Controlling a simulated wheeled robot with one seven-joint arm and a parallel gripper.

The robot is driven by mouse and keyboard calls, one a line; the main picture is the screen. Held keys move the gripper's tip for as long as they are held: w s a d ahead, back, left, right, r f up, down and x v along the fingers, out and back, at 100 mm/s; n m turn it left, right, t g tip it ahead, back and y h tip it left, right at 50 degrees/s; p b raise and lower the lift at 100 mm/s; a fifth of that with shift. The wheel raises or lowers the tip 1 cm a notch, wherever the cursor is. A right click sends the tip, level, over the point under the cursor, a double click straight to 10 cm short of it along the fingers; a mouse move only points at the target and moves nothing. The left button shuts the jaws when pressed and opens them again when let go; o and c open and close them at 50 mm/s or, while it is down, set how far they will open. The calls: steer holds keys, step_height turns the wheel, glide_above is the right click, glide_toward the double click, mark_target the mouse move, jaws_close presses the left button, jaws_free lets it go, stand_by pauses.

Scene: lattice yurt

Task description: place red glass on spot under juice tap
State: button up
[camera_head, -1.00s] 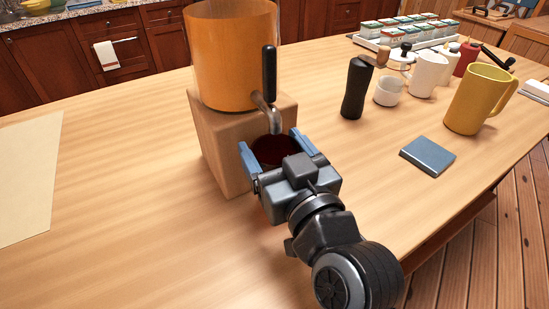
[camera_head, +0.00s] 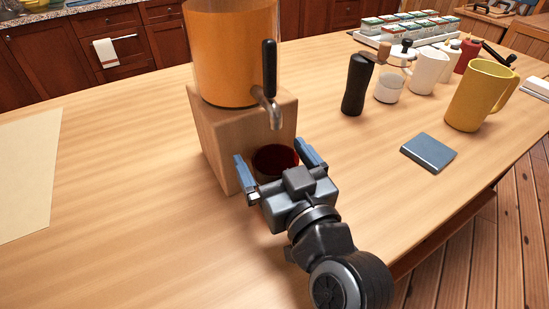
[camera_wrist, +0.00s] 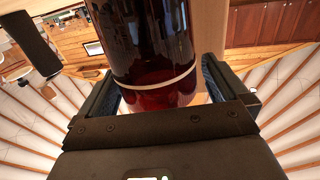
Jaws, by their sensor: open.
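The dark red glass (camera_head: 273,163) stands upright against the front of the wooden dispenser block, below the metal juice tap (camera_head: 273,112). Its rim is below the spout. My gripper (camera_head: 270,151) is open, with one blue finger on each side of the glass. In the wrist view the glass (camera_wrist: 165,88) shows a pale band and sits between the spread fingers. The glass's base and the spot beneath it are hidden by my gripper, so I cannot tell what it touches below.
The orange juice tank (camera_head: 230,55) sits on the wooden block (camera_head: 212,140). To the right are a blue square coaster (camera_head: 428,152), a yellow mug (camera_head: 478,96) and a black grinder (camera_head: 356,86). A pale mat (camera_head: 25,175) lies left. The table's front left is clear.

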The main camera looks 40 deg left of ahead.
steer(key=shift+r, duration=0.2)
steer(key=b+v, duration=0.2)
steer(key=v, duration=1)
steer(key=shift+b, duration=0.35)
steer(key=shift+d+f, duration=0.1)
steer(key=s+d+f+m+t+h, duration=0.3)
steer(key=d+f+m+h, duration=0.25)
steer(key=d, duration=0.45)
steer(key=s+d+f+m+t+h, duration=0.2)
steer(key=s+d+f+m+h, duration=0.15)
steer(key=d+f, duration=0.4)
steer(key=s+d+r+m+t+h, duration=0.1)
steer(key=s+d+r+m+h, duration=0.2)
steer(key=s+d, duration=1.2)
steer(key=s+h, duration=0.1)
steer(key=h, duration=0.2)
steer(key=shift+h, duration=0.4)
